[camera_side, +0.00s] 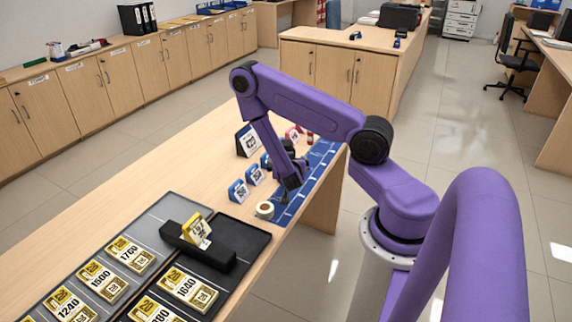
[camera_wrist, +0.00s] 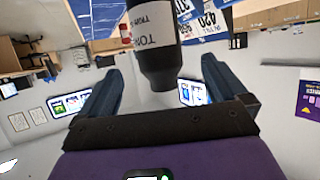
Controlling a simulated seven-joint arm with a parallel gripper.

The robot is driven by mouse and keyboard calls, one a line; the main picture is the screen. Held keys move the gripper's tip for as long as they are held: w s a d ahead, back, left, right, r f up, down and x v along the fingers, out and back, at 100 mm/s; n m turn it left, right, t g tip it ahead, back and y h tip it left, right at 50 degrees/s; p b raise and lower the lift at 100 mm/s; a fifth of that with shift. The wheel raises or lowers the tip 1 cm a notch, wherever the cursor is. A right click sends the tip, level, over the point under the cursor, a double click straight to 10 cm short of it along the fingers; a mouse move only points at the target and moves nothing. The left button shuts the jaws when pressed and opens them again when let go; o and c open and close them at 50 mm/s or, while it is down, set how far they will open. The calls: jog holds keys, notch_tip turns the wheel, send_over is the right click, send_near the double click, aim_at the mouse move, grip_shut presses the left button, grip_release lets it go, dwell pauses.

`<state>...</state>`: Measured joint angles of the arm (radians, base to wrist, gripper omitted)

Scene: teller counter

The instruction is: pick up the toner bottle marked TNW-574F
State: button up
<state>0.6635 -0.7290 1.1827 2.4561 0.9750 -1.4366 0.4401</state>
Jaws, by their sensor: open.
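A dark toner bottle (camera_wrist: 158,64) with a white label shows upside down in the wrist view. The label's letters are only partly readable, and its full number cannot be made out. The bottle stands between the two spread fingers of my gripper (camera_wrist: 163,68), with a gap visible on each side. In the side view my gripper (camera_side: 291,182) is low over the blue mat (camera_side: 318,160) near the counter's right edge. There I cannot pick the bottle out clearly behind the gripper.
Blue-framed cards (camera_side: 238,191) stand left of my gripper, and a tape roll (camera_side: 265,210) lies just in front of it. A black holder with a yellow card (camera_side: 197,232) and trays of numbered yellow-and-white packs (camera_side: 187,290) are nearer. Bare counter (camera_side: 150,185) lies to the left.

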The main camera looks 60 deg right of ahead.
jog(key=x, duration=0.7)
jog(key=shift+d, duration=0.4)
jog(key=shift+w, duration=0.15)
jog(key=shift+r, duration=0.1)
jog(key=c, duration=1.3)
jog(key=shift+r, duration=0.15)
